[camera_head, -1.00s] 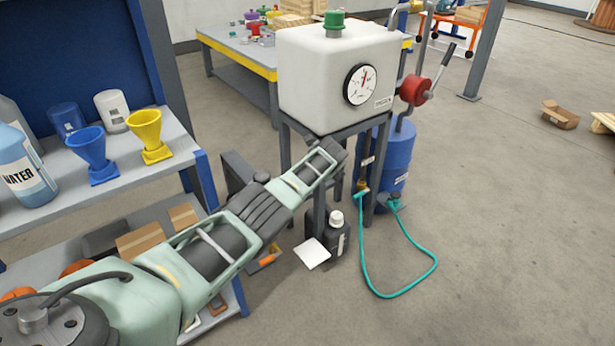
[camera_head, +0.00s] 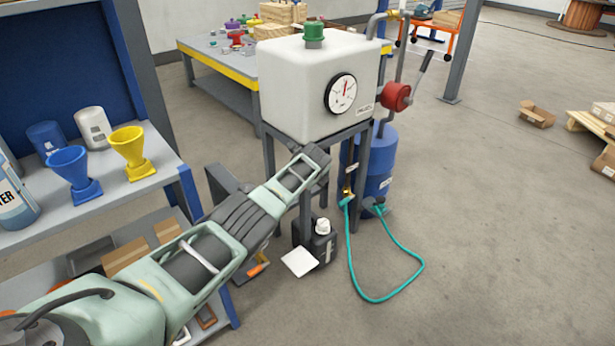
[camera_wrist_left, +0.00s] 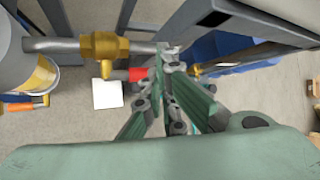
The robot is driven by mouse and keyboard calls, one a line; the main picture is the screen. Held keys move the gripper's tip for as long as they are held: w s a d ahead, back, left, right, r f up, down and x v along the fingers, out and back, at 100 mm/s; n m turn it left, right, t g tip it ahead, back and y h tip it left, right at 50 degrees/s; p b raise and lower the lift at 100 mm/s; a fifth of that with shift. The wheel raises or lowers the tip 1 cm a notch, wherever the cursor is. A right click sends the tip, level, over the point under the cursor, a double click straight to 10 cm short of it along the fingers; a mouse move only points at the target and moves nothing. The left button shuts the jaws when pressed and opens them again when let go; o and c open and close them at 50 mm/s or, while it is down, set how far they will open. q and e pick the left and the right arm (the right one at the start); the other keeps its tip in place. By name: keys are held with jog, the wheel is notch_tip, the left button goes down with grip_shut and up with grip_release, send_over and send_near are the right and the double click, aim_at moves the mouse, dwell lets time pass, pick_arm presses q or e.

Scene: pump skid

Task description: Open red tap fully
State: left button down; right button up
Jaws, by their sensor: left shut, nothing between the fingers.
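In the left wrist view, a brass valve (camera_wrist_left: 105,46) sits on a grey pipe. A short red handle (camera_wrist_left: 136,75) points right from below it, and I take this for the red tap. My left gripper (camera_wrist_left: 172,88) is shut and empty, its fingertips close to the handle's right end; I cannot tell whether they touch. In the head view, my left arm reaches under the white tank (camera_head: 300,88), and its fingers and the red tap are hidden there. My right gripper is not in view.
The tank stands on a grey frame (camera_head: 270,165) with legs close to my left arm. A blue drum (camera_head: 378,165), a teal hose (camera_head: 412,252) and a dark bottle (camera_head: 318,243) are around it. A shelf (camera_head: 120,190) with funnels stands left.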

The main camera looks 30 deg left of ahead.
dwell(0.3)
pick_arm(q)
jog(key=v, duration=1.2)
dwell(0.4)
dwell(0.4)
